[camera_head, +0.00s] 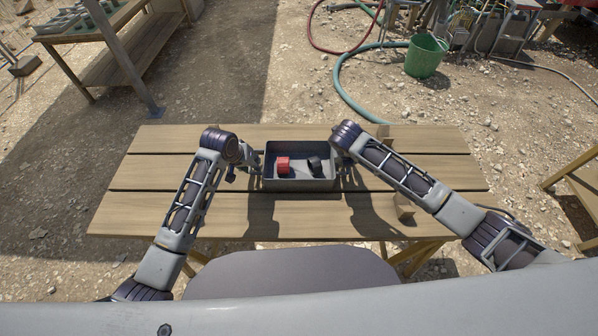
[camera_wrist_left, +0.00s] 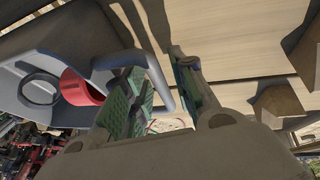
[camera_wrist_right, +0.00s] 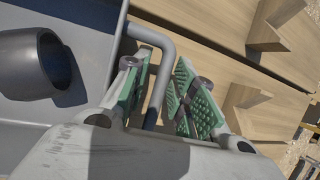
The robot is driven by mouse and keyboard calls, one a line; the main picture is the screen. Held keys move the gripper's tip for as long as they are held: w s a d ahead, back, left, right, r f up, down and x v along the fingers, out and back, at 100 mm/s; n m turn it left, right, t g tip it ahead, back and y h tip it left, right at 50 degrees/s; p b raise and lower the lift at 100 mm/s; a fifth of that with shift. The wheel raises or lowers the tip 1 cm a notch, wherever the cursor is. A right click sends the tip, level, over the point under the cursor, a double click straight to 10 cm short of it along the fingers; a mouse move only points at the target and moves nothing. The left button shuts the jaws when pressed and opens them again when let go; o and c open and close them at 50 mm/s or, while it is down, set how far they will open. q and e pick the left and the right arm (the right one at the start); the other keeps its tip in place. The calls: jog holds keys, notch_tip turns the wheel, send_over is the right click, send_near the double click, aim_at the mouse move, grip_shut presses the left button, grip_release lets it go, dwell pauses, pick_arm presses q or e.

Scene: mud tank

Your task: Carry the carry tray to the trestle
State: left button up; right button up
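The grey carry tray (camera_head: 300,184) is on the slatted wooden table (camera_head: 150,175) in the head view; whether it touches the boards is hard to tell. It holds a red fitting (camera_head: 283,164) and a dark pipe piece (camera_head: 316,165). My left gripper (camera_head: 254,165) is at the tray's left end; in the left wrist view its green-padded fingers (camera_wrist_left: 163,95) stand apart around the bar handle (camera_wrist_left: 160,82). My right gripper (camera_head: 344,165) is at the right end; in the right wrist view its fingers (camera_wrist_right: 160,95) stand apart with the other handle (camera_wrist_right: 163,75) between them.
Small wooden blocks (camera_head: 403,207) lie on the table's right part. A wooden structure (camera_head: 580,190), possibly the trestle, shows at the right edge. A workbench (camera_head: 140,45) stands back left. A green bucket (camera_head: 426,57) and hoses (camera_head: 345,80) lie beyond, on gravel.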

pick_arm(q)
jog(key=shift+r, duration=0.1)
dwell(0.3)
jog(key=v, duration=1.1)
jog(key=shift+s+r, duration=0.15)
jog(key=shift+r, duration=0.2)
pick_arm(e)
jog(key=shift+r, duration=0.15)
jog(key=v, duration=1.1)
jog(key=shift+s+a+r, duration=0.2)
jog(key=shift+r, duration=0.05)
pick_arm(q)
jog(key=shift+s+a, duration=0.15)
pick_arm(e)
jog(key=shift+s+f, duration=0.1)
dwell(0.5)
